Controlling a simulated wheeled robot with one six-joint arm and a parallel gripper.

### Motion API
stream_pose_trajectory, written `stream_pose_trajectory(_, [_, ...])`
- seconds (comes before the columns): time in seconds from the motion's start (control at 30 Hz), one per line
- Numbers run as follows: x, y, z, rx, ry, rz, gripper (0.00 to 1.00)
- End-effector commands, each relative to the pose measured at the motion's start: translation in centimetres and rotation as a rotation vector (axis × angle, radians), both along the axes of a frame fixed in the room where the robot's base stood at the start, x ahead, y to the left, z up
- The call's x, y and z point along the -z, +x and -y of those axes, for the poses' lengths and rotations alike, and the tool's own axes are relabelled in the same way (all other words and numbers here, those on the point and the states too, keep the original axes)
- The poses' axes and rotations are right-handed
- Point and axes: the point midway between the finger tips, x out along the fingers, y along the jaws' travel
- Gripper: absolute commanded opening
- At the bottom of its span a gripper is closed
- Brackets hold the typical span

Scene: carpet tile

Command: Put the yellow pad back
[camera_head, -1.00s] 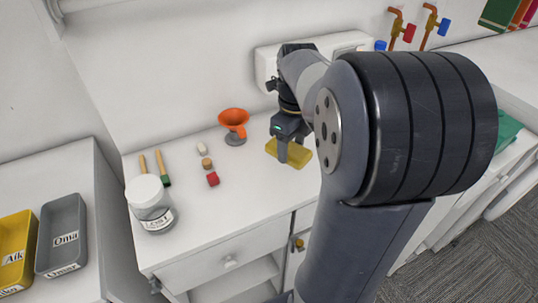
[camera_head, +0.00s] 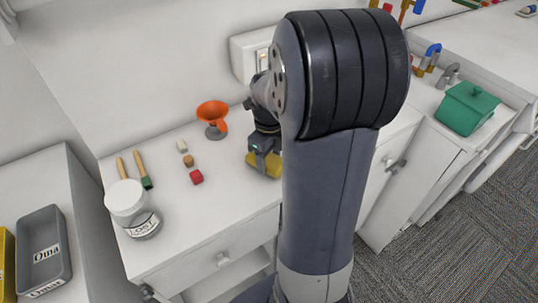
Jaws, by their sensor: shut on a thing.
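My gripper points down and is shut on the pad. My arm hides the pad's right side and much of the counter behind it. I cannot tell whether the pad touches the counter.
A grey tray (camera_head: 42,250) lies at left. A green lidded box (camera_head: 467,108) stands at right, near a sink tap.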

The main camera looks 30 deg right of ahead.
Motion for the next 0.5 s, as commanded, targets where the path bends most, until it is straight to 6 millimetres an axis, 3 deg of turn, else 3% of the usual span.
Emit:
stream_pose_trajectory(0.33, [0.45, 0.01, 0.00, 0.000, 0.000, 0.000, 0.32])
stream_pose_trajectory(0.37, [0.36, 0.01, 0.00, 0.000, 0.000, 0.000, 0.55])
stream_pose_trajectory(0.5, [0.31, 0.01, 0.00, 0.000, 0.000, 0.000, 0.67])
